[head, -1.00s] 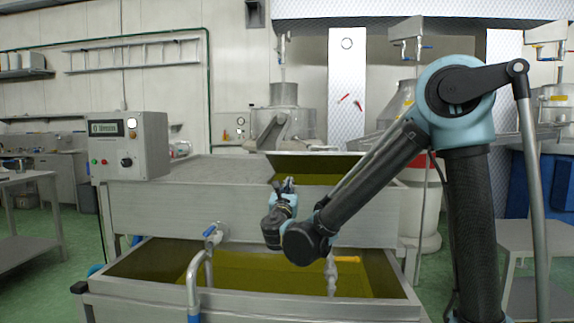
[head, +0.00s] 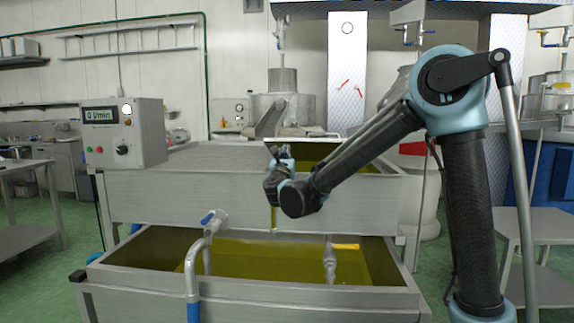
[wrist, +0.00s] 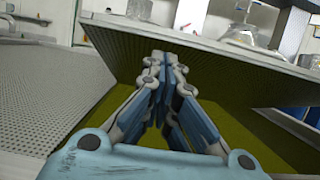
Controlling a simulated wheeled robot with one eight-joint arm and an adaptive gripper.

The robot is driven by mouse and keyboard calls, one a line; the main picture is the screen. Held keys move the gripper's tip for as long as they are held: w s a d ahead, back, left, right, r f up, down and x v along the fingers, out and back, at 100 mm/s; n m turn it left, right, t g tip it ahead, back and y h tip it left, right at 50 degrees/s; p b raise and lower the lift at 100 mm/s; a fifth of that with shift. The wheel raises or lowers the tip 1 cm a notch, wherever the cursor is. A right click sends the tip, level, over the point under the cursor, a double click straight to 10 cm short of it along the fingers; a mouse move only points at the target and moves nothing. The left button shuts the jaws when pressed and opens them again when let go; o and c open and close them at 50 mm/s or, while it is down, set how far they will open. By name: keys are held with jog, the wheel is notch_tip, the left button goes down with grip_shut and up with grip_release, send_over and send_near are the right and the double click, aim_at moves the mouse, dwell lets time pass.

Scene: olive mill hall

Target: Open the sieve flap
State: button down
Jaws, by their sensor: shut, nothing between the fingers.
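The sieve flap (head: 315,149) is a flat plate at the right end of the upper steel tank (head: 180,200). My gripper (head: 281,150) is shut and empty at the flap's left side.
A lower tank (head: 250,285) holds olive liquid, with a blue-handled valve (head: 208,217) and a yellow-handled pipe (head: 345,246) in front. A control box (head: 125,132) stands on the left. The perforated sieve (wrist: 50,95) lies flat left of my gripper.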

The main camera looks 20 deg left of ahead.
jog(key=shift+w+a+r, duration=0.1)
jog(key=shift+w+r, duration=0.3)
jog(key=shift+r, duration=0.4)
